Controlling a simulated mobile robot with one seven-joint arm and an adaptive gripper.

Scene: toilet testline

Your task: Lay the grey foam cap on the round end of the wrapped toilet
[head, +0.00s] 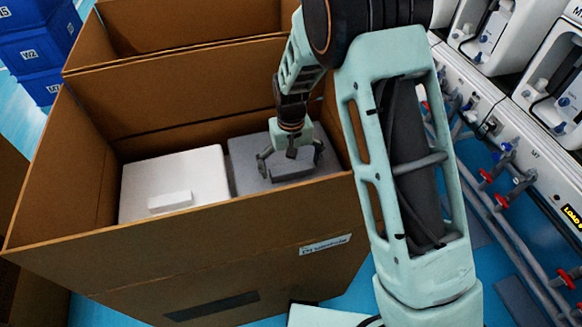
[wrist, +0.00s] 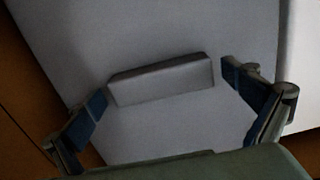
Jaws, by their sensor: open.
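The grey foam cap (head: 258,160) lies in the right half of a large open cardboard box, beside a white block. A raised bar-shaped grip (head: 293,167) stands up from its top; this bar also shows in the wrist view (wrist: 161,80). My gripper (head: 291,160) is inside the box, just above the cap. In the wrist view my gripper (wrist: 165,100) is open, with one finger near each end of the bar. I see gaps between the fingers and the bar. The wrapped toilet cannot be made out in either view.
The cardboard box (head: 190,255) has high walls close around the cap. A white foam block (head: 175,180) with a similar bar fills its left half. Blue crates (head: 35,50) stand at far left. A test line with pipes (head: 480,165) runs along the right.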

